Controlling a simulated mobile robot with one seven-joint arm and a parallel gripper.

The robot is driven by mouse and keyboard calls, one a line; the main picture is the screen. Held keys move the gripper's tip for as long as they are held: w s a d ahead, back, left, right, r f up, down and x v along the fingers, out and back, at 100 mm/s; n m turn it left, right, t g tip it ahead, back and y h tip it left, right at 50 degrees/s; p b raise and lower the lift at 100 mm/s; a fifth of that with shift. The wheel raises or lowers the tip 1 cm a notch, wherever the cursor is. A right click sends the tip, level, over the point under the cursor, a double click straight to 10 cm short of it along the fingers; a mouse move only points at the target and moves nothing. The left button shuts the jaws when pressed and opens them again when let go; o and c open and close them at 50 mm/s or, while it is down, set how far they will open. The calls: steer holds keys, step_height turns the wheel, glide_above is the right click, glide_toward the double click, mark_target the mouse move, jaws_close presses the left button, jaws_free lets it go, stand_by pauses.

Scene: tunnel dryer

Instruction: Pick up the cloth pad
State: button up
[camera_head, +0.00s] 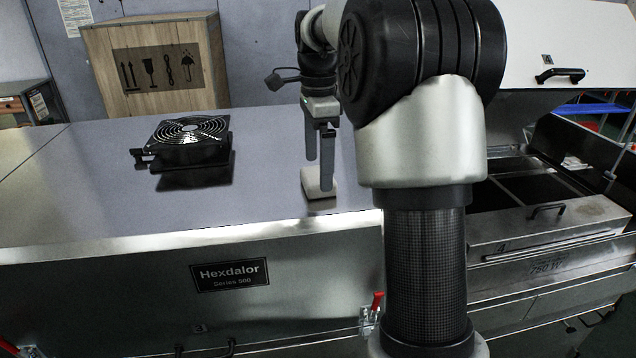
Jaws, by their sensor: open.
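The cloth pad (318,191) is a small whitish block on the grey top of the machine, near its front edge. My gripper (319,184) points straight down over the pad. Its two fingers are apart, and their tips are at about the pad's height, one nearer the far side and one in front of the near part. I cannot tell whether the fingers touch the pad. My arm hides the area to the right of it.
A black fan (190,143) sits on the machine top (80,200) to the left. A wooden crate (155,65) stands behind. At the right are an open bay with a drawer handle (547,211) and a raised white lid (590,40). The top between fan and pad is clear.

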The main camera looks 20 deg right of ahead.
mark_target(318, 174)
step_height(318, 174, down, 2)
steer(key=shift+f, duration=0.15)
steer(key=c, duration=1.1)
step_height(318, 174, up, 10)
steer(key=shift+r+p, duration=0.1)
steer(key=shift+p, duration=0.55)
steer(key=shift+c, duration=0.3)
